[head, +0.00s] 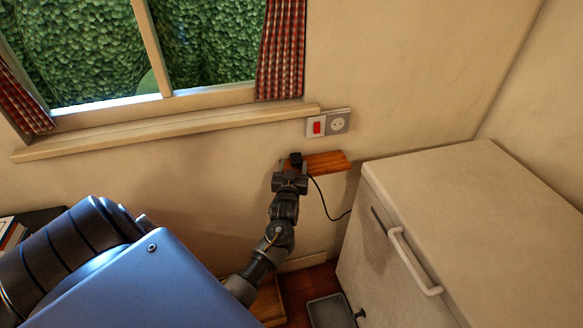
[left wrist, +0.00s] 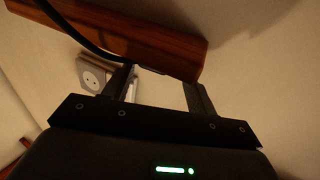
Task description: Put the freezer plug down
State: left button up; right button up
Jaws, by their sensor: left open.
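The black freezer plug (head: 296,157) is at the left end of a small wooden wall shelf (head: 328,162), below the wall socket (head: 338,122). My left gripper (head: 291,168) is open right at the plug, its fingers pointing to the shelf end. In the left wrist view the open fingers (left wrist: 160,84) stand apart below the shelf (left wrist: 150,42), with the socket (left wrist: 92,78) behind. The black cable (left wrist: 78,34) crosses there; the plug body is not clear in that view. Whether a finger touches the plug, I cannot tell. My right gripper is not in view.
A white chest freezer (head: 480,200) with a handle (head: 413,262) stands at the right. The cable (head: 326,207) hangs from the shelf toward it. A red switch (head: 317,125) is beside the socket. A window sill (head: 170,130) juts out at the left, above my arm.

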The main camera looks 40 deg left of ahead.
pick_arm(q)
jog(key=b+v, duration=0.2)
jog(key=v, duration=1)
jog(key=shift+r, duration=0.4)
jog(key=shift+a, duration=0.1)
jog(key=s+d+f+m+g+h, duration=0.1)
jog(key=d+f+m+h, duration=0.15)
jog(key=f, duration=0.75)
jog(key=d+f+m+g+h, duration=0.15)
jog(key=d+f, duration=0.25)
jog(key=f, duration=0.5)
jog(key=s+d+f+m+g+h, duration=0.15)
jog(key=s+f, duration=0.25)
jog(key=f, duration=0.4)
jog(key=s+d+f+m+g+h, duration=0.1)
jog(key=s+d+f+h, duration=0.1)
jog(key=s+f, duration=0.35)
jog(key=s+f+g, duration=0.3)
jog(key=s+f, duration=0.3)
jog(key=s, duration=0.4)
jog(key=s+d+f+m+g+h, duration=0.1)
jog(key=s+f+g, duration=0.2)
jog(key=s+f, duration=0.4)
jog(key=s+f+m+g+h, duration=0.1)
jog(key=s+f+g, duration=0.2)
jog(key=s, duration=1.2)
notch_tip(320, 180, down, 4)
jog(key=shift+s+d+r, duration=0.1)
jog(key=shift+s+d, duration=0.1)
jog(key=shift+d, duration=0.1)
